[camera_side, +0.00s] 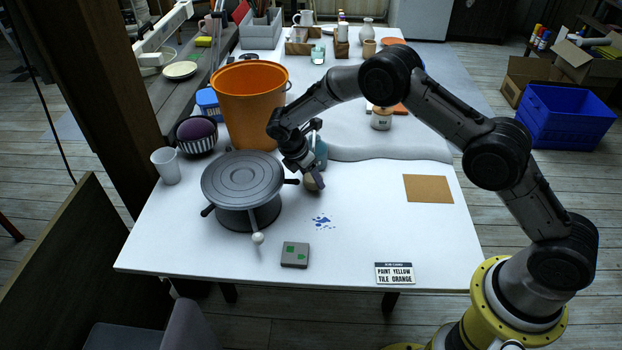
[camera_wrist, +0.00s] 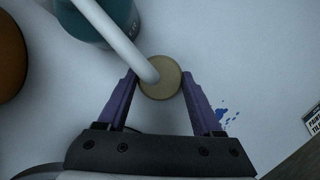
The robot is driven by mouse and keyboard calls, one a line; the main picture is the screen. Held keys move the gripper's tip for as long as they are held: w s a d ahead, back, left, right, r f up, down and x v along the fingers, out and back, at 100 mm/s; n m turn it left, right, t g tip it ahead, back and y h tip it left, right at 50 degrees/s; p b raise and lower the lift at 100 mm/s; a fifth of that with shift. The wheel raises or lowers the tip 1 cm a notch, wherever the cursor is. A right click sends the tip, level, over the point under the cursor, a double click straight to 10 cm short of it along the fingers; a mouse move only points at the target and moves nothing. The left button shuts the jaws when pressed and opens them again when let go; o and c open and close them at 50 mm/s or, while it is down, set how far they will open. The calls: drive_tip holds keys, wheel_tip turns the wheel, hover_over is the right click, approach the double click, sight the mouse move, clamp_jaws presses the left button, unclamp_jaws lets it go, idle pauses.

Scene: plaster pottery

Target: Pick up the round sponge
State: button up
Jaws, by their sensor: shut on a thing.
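A round tan sponge (camera_wrist: 163,86) sits between the two purple fingers of my gripper (camera_wrist: 160,78) in the wrist view, with a fingertip against each side. A white rod (camera_wrist: 118,36) runs from the upper left and ends over the sponge; I cannot tell whether it is fixed to it. In the side view my gripper (camera_side: 315,182) points down over the white table (camera_side: 365,235), right of the grey banding wheel. The sponge (camera_side: 310,184) shows there only in part, behind a finger. I cannot tell whether it touches the table.
A teal container (camera_side: 321,152) stands close behind my gripper. The grey wheel (camera_side: 243,178) with its arms is at left, the orange bucket (camera_side: 249,100) behind it. A grey button box (camera_side: 295,254) and blue paint spots (camera_side: 322,222) lie in front. The front right is mostly clear.

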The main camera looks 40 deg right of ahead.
sight(311, 179)
wheel_tip(311, 179, up, 6)
drive_tip(key=shift+s+a+f, duration=0.1)
drive_tip(key=shift+s+f, duration=0.05)
drive_tip(key=s+a, duration=0.4)
drive_tip(key=s, duration=0.4)
drive_tip(key=s+a, duration=0.5)
drive_tip(key=s, duration=0.4)
drive_tip(key=shift+f, duration=0.15)
drive_tip(key=o, duration=0.8)
drive_tip(key=c, duration=0.6)
drive_tip(key=shift+o, duration=0.2)
drive_tip(key=w+a, duration=0.2)
drive_tip(key=a, duration=0.1)
drive_tip(key=w+a, duration=0.1)
drive_tip(key=shift+a+r, duration=0.3)
drive_tip(key=shift+r, duration=0.05)
drive_tip(key=a, duration=0.2)
drive_tip(key=a+f, duration=0.1)
drive_tip(key=shift+w+a, duration=0.3)
drive_tip(key=shift+a, duration=0.1)
drive_tip(key=shift+f, duration=2.3)
